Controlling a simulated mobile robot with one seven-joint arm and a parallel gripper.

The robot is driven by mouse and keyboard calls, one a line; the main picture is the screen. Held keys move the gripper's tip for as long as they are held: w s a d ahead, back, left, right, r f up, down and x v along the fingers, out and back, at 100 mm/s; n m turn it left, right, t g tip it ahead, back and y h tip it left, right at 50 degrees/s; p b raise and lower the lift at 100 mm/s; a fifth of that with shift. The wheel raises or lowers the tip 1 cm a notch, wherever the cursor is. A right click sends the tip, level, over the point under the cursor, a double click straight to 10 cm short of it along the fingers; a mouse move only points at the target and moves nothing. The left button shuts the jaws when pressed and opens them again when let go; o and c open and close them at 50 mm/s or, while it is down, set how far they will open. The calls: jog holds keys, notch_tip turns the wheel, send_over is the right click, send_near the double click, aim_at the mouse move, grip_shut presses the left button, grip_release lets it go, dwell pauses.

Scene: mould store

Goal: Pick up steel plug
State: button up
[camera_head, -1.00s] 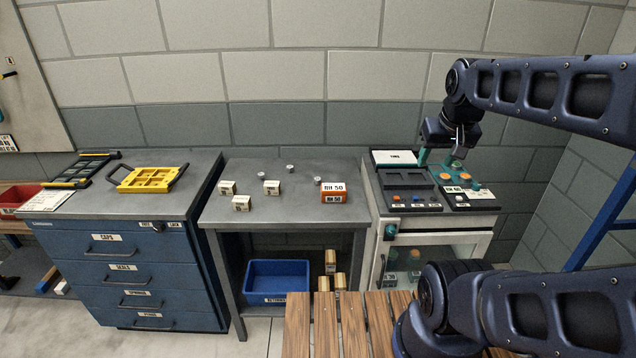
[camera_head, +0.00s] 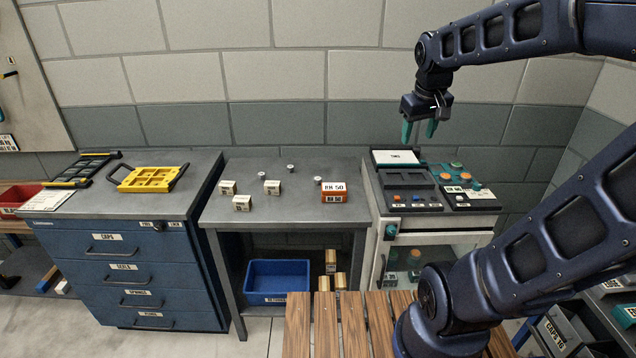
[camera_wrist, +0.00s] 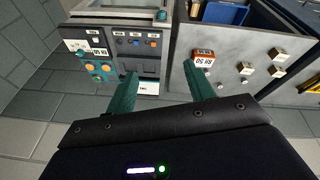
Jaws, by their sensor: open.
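Three small silvery round pieces that look like steel plugs stand on the grey table: one at the back left (camera_head: 262,174), one at the back middle (camera_head: 290,168), and one (camera_head: 317,180) just left of the orange box. They are too small to tell apart. My gripper (camera_head: 418,134) is open and empty, teal fingers pointing down, above the back of the control-panel cabinet, right of the table and the plugs. In the wrist view my gripper (camera_wrist: 160,88) shows both fingers apart, with small pieces on the table to the right.
Three pale labelled blocks (camera_head: 242,203) stand left on the table (camera_head: 290,217). The orange box (camera_head: 334,196) sits at its right. The control-panel cabinet (camera_head: 425,209) adjoins on the right, and a drawer cabinet (camera_head: 125,245) with a yellow tray (camera_head: 150,179) on the left.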

jog(key=w+a+f+n+g+h, duration=0.1)
jog(key=w+a+n, duration=0.4)
jog(key=w, duration=0.8)
jog(key=n+g+h, duration=0.2)
jog(key=n+h, duration=0.1)
jog(key=n, duration=0.7)
send_over(318, 178)
jog(key=a, duration=0.3)
notch_tip(318, 178, down, 29)
jog(key=shift+s+f, duration=0.15)
jog(key=shift+d+x, duration=0.15)
jog(key=shift+x, duration=1.15)
jog(key=shift+d+x, duration=0.15)
jog(key=shift+x, duration=1.1)
jog(key=shift+c, duration=0.2)
jog(key=c, duration=1.1)
